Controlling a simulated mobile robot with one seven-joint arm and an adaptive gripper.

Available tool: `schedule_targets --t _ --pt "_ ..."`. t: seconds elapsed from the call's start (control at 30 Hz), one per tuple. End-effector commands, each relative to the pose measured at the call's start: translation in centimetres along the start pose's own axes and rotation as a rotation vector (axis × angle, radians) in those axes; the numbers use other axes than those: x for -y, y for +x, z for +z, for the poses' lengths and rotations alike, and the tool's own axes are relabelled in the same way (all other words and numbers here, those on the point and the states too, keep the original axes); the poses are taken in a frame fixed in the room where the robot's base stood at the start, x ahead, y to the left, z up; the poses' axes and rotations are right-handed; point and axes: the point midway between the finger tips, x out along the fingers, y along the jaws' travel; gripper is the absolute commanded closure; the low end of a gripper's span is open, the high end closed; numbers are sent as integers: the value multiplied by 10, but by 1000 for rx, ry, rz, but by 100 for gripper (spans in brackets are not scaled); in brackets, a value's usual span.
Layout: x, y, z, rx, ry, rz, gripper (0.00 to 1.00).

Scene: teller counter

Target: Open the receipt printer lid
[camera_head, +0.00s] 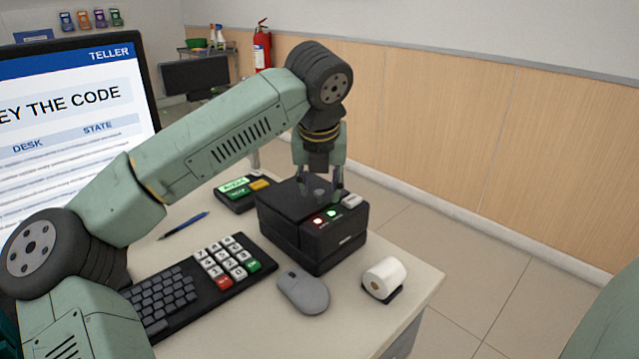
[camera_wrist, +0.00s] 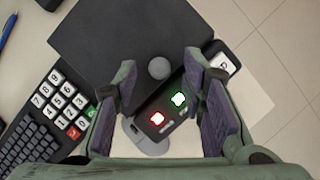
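The black receipt printer (camera_head: 318,238) stands on the counter near its far right corner. Its lid (camera_head: 290,199) looks closed and lies flat on top; in the wrist view the lid (camera_wrist: 130,45) fills the upper middle. A round grey knob (camera_wrist: 159,68) sits near the lid's edge. A red light and a green light (camera_wrist: 179,99) glow on the front panel beside it. My gripper (camera_head: 320,192) points down over the printer's front part. In the wrist view my gripper (camera_wrist: 165,80) is open, with the knob between and slightly beyond its fingers. Nothing is held.
A keyboard with keypad (camera_head: 228,262) is at left, a small terminal (camera_head: 243,191) behind. A monitor (camera_head: 75,100) stands far left. A blue pen (camera_head: 184,225) lies on the counter.

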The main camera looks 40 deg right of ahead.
Motion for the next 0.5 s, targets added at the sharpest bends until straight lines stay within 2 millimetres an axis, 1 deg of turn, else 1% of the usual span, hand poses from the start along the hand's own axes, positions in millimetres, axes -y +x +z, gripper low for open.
schedule_targets --t 0.1,0.33,0.5 --pt "0 4 0 -1 0 -1 62" --pt "0 5 0 -1 0 -1 62" --pt "0 5 0 0 0 -1 74"
